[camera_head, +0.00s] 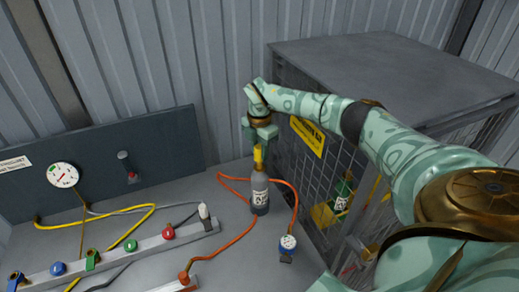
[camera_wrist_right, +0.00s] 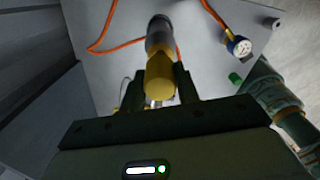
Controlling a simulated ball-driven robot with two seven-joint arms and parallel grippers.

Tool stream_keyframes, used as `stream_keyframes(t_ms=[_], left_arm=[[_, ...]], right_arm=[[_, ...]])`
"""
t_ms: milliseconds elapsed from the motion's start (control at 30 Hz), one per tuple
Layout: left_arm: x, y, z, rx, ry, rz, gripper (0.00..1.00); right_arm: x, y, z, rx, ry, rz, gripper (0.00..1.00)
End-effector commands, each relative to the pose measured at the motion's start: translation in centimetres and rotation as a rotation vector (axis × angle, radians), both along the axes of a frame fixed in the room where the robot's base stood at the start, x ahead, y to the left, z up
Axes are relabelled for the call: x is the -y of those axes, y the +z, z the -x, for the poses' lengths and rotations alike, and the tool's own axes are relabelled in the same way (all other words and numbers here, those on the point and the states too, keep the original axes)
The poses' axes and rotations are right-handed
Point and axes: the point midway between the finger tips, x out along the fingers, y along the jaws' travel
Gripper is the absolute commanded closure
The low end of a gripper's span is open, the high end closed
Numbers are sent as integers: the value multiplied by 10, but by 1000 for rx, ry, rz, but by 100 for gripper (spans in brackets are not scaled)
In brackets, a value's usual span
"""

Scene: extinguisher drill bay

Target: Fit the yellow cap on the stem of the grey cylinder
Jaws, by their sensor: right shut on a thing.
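The grey cylinder (camera_head: 260,193) stands upright on the bench, with a white label on its side. The yellow cap (camera_head: 257,158) is directly above its top, in line with it. My right gripper (camera_head: 259,146) points down from above and is shut on the cap. In the right wrist view the cap (camera_wrist_right: 159,78) sits between the two dark fingers (camera_wrist_right: 158,88), with the grey cylinder (camera_wrist_right: 159,36) beyond it. The cap hides the stem, so I cannot tell whether it is seated or only close above. My left gripper is not in view.
An orange hose (camera_head: 236,238) loops around the cylinder to a blue gauge (camera_head: 288,243). A manifold bar (camera_head: 140,248) with coloured knobs lies to the left. A wire cage (camera_head: 300,165) stands close on the right, holding a green cylinder (camera_head: 342,193). A dark panel (camera_head: 100,165) stands behind.

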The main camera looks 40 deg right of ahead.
Motion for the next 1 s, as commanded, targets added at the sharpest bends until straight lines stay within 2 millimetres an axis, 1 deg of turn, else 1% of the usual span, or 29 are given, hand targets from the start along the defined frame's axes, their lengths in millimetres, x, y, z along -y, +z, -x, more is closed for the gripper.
stream_keyframes(t_ms=[633,1000], left_arm=[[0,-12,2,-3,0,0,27],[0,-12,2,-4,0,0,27]], right_arm=[[0,-23,0,-1,0,-1,92],[0,-23,0,0,0,0,92]])
